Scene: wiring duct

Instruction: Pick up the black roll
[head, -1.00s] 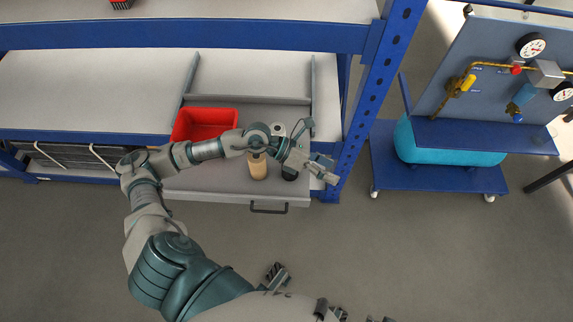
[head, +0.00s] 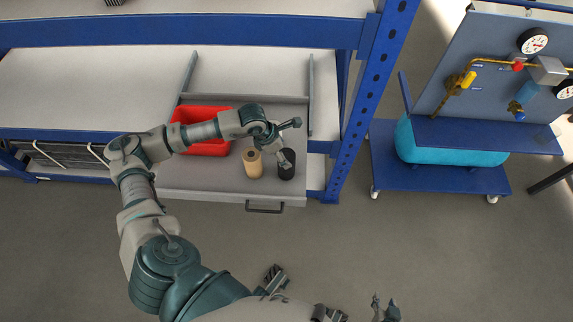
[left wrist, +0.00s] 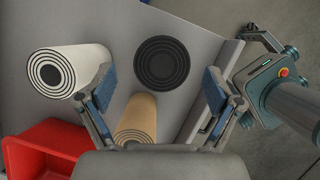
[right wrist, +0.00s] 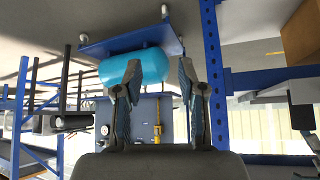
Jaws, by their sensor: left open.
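The black roll (head: 287,172) stands upright in the open drawer, right of the tan roll (head: 252,163). My left gripper (head: 284,157) is just above the black roll, partly covering its top in the head view. In the left wrist view, the black roll (left wrist: 162,63) shows its ringed end between the spread, empty fingers of my left gripper (left wrist: 157,78); I see no contact. My right gripper (right wrist: 160,70) is open and empty, away from the drawer; it also shows at the bottom of the head view (head: 383,307).
A white roll (left wrist: 70,70) and a red bin (left wrist: 45,150) stand near the black roll; the head view also shows the bin (head: 205,148). The drawer (head: 215,182) has a front handle (head: 265,207). A blue post (head: 365,100) rises to its right.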

